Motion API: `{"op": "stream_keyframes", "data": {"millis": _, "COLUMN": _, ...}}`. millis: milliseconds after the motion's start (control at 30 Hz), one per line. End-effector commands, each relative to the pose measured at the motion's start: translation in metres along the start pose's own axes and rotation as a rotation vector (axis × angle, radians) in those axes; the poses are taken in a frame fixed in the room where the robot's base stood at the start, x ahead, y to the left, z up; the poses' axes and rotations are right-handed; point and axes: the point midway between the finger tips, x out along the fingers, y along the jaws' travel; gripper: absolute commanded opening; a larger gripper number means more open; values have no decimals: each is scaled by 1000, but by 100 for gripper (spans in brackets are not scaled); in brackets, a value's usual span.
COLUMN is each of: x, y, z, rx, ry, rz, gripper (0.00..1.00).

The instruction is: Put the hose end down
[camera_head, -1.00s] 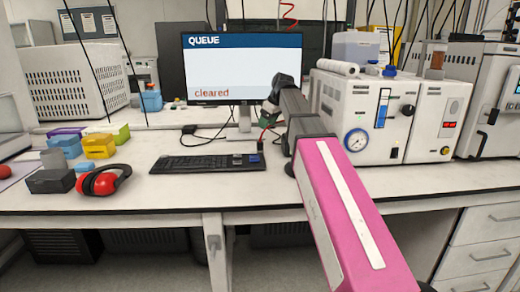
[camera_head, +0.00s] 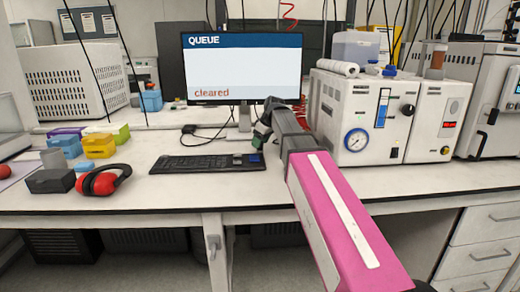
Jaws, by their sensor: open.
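My gripper (camera_head: 258,141) is at the end of my pink and grey arm, low over the bench near the right end of the keyboard, in front of the monitor stand. It is small and partly hidden by my own wrist. Its jaws are open. I cannot make out a hose end at the jaws; if it is there, my wrist hides it or it is too small to tell. A red coiled hose (camera_head: 289,14) hangs at the top, behind the monitor.
The black keyboard (camera_head: 207,163) lies just left of my gripper. The monitor (camera_head: 242,68) reads "QUEUE" and "cleared". A white instrument with a gauge (camera_head: 356,139) stands close on the right. Red ear defenders (camera_head: 103,180) and small coloured boxes (camera_head: 98,146) are at left. The front bench strip is clear.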

Motion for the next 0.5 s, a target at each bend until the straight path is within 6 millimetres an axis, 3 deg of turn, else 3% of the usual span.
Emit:
{"op": "stream_keyframes", "data": {"millis": 100, "x": 10, "y": 0, "z": 0, "rx": 0, "ry": 0, "rz": 0, "gripper": 61}}
{"op": "stream_keyframes", "data": {"millis": 333, "x": 11, "y": 0, "z": 0, "rx": 0, "ry": 0, "rz": 0, "gripper": 57}}
{"op": "stream_keyframes", "data": {"millis": 500, "x": 11, "y": 0, "z": 0, "rx": 0, "ry": 0, "rz": 0, "gripper": 6}}
